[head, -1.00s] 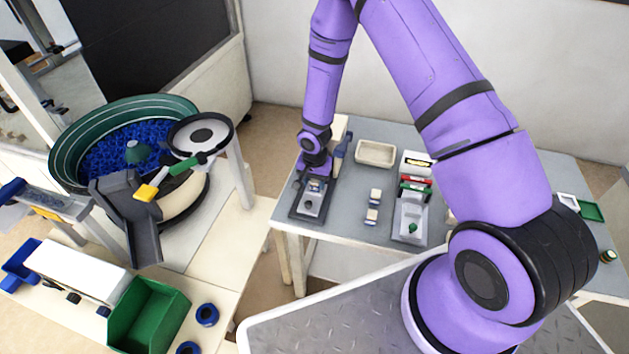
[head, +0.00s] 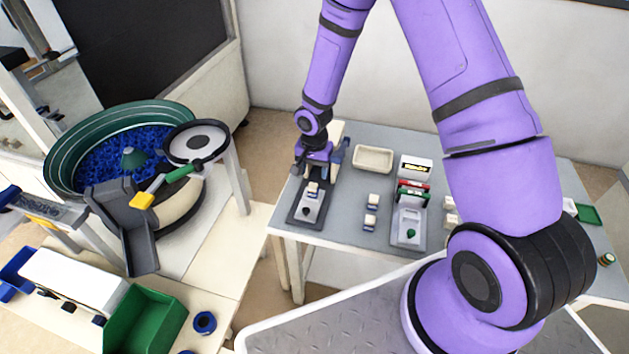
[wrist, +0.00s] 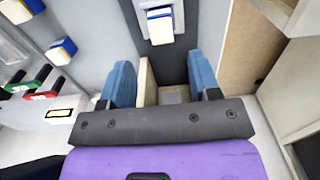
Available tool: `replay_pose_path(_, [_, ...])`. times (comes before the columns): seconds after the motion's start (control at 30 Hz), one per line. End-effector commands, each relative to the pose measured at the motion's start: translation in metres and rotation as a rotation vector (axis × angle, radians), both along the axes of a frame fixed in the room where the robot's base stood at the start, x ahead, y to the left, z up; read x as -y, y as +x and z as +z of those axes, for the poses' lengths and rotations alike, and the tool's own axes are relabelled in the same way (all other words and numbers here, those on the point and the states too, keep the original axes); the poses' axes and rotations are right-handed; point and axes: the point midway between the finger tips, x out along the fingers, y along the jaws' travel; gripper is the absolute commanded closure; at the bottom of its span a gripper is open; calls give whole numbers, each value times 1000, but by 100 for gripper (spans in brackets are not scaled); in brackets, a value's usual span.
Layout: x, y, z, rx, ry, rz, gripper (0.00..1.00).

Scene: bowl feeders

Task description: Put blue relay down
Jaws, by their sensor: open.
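A white relay with a blue base (head: 312,190) sits on the light block of the left dark fixture plate (head: 297,216). It also shows at the top of the wrist view (wrist: 160,24), beyond my fingertips. My gripper (head: 304,166) is just above and behind this relay, apart from it. In the wrist view, its two blue fingers (wrist: 161,82) are spread wide, with no relay between them. The fingertips are hard to make out in the head view.
Two similar relays, a rear one (head: 372,200) and a front one (head: 370,223), stand to the right on the grey table (head: 340,235). A second fixture (head: 408,228), red and green parts (head: 413,189) and a beige tray (head: 374,158) are nearby. A bowl feeder (head: 125,140) stands left.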

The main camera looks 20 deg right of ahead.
Motion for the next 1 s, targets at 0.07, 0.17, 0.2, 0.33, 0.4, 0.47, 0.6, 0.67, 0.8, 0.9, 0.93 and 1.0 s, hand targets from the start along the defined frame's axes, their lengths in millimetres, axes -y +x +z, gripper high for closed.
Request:
replay_pose_path(0.07, [0,0,14,3,1,0,43])
replay_pose_path(0.17, [0,1,27,3,0,0,43])
replay_pose_path(0.2, [0,1,31,3,1,0,43])
replay_pose_path(0.33, [-1,0,39,2,1,0,43])
replay_pose_path(0.4, [-1,0,41,1,2,1,43])
replay_pose_path(0.47, [-1,0,42,1,2,1,43])
replay_pose_path(0.6, [-1,0,42,1,2,1,43])
replay_pose_path(0.67, [-1,0,42,1,2,1,43])
replay_pose_path(0.8, [-1,1,42,2,1,1,43])
replay_pose_path(0.9, [-1,1,42,2,1,1,43])
replay_pose_path(0.93, [-1,1,42,3,2,1,43])
replay_pose_path(1.0, [-1,1,42,3,2,1,43])
